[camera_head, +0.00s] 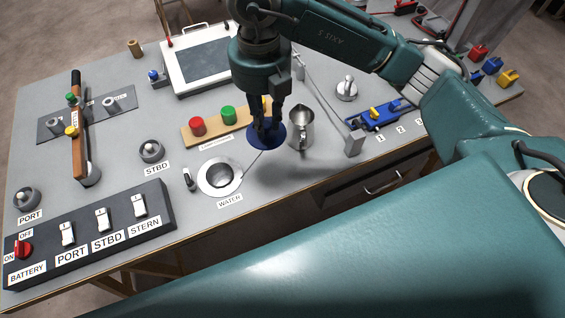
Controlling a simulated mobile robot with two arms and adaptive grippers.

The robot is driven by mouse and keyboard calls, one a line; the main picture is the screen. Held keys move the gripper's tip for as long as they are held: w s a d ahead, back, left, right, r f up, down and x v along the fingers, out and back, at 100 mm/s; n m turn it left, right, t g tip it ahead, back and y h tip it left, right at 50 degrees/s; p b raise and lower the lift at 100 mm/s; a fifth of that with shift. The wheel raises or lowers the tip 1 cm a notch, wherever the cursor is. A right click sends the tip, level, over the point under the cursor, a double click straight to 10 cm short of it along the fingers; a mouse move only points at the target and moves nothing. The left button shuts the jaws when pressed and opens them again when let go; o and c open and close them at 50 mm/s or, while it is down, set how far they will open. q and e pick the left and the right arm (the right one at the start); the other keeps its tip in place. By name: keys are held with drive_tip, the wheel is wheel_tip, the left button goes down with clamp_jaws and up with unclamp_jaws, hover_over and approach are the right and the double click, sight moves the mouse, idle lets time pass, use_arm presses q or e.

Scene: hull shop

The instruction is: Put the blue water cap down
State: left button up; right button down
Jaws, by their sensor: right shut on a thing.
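The round dark blue water cap (253,137) is in my right gripper (267,128), which points down with its fingers shut on it. The cap is above or at the grey bench, between the button board and the metal pitcher; I cannot tell if it touches the bench. The water filler (204,181), a round white ring with a dark uncovered opening, lies to the lower left of the cap, behind the WATER label (230,201). A thin line runs from near the filler towards the cap. My left gripper is not in view.
The metal pitcher (301,130) stands close right of the cap. The board (187,138) with red and green buttons is close left. A switch panel (120,246) is at the front left. Bare bench shows right of the filler.

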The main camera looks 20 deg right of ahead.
drive_tip(key=f, duration=0.7)
drive_tip(key=f+p, duration=0.1)
drive_tip(key=f, duration=0.6)
drive_tip(key=shift+a+f, duration=0.2)
drive_tip(key=shift+f, duration=0.5)
wheel_tip(320, 180, down, 4)
drive_tip(key=shift+f+p, duration=0.1)
drive_tip(key=shift+p, duration=0.45)
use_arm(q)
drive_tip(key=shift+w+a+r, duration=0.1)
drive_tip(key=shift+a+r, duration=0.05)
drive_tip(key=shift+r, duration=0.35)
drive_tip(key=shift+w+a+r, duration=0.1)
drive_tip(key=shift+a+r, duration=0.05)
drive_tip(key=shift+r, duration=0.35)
use_arm(e)
drive_tip(key=shift+f, duration=0.1)
drive_tip(key=c, duration=1.6)
unclamp_jaws()
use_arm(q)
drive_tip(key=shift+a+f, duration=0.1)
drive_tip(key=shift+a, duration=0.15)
use_arm(e)
drive_tip(key=shift+o, duration=0.2)
